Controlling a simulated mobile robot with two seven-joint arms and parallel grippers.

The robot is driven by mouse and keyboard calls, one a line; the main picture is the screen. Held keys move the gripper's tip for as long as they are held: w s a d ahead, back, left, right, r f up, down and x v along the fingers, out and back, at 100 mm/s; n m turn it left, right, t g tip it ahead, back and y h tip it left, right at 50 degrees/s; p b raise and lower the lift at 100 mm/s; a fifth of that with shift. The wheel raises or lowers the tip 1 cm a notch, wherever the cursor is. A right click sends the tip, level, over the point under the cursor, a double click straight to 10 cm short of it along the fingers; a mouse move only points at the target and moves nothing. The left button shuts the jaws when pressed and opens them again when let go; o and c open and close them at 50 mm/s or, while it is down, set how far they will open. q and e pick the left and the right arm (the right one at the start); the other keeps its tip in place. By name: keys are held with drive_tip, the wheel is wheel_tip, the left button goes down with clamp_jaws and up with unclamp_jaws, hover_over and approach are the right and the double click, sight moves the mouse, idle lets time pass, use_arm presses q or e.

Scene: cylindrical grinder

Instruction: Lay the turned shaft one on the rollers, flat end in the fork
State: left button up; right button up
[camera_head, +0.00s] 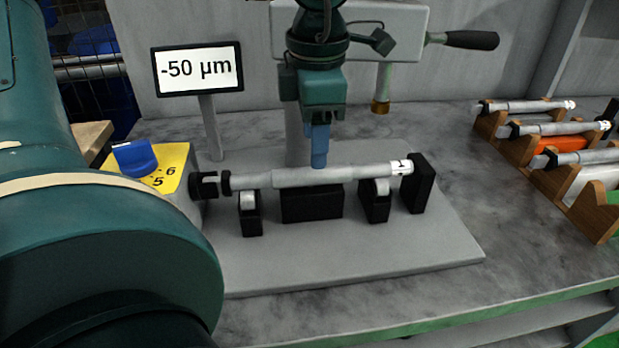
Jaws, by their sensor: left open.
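The turned shaft one (335,176), grey with a white band marked 1 at its right end, lies level across the two rollers, left roller (248,199) and right roller (381,187). Its left end, with a black collar, reaches the black fork (203,186). I cannot tell how deep the flat end sits in it. My left gripper (319,163) points down with blue fingers at the middle of the shaft. It is open, its fingers overlapping in this view; whether they touch the shaft is unclear. My right gripper is not in view.
A black stop block (419,184) stands at the shaft's right end. A display (198,69) reads -50 µm. A blue knob (134,157) sits on a yellow dial. A wooden rack (568,182) with several shafts stands at right. The front of the grey plate is clear.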

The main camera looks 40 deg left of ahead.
sight(310, 168)
use_arm(q)
drive_tip(key=f, duration=0.4)
drive_tip(key=f+b, duration=0.1)
drive_tip(key=f, duration=0.1)
drive_tip(key=shift+a, duration=0.4)
drive_tip(key=shift+r, duration=0.1)
drive_tip(key=shift+c, duration=0.4)
drive_tip(key=c, duration=1)
clamp_jaws()
drive_tip(key=shift+w+r, duration=0.1)
drive_tip(key=shift+r, duration=0.05)
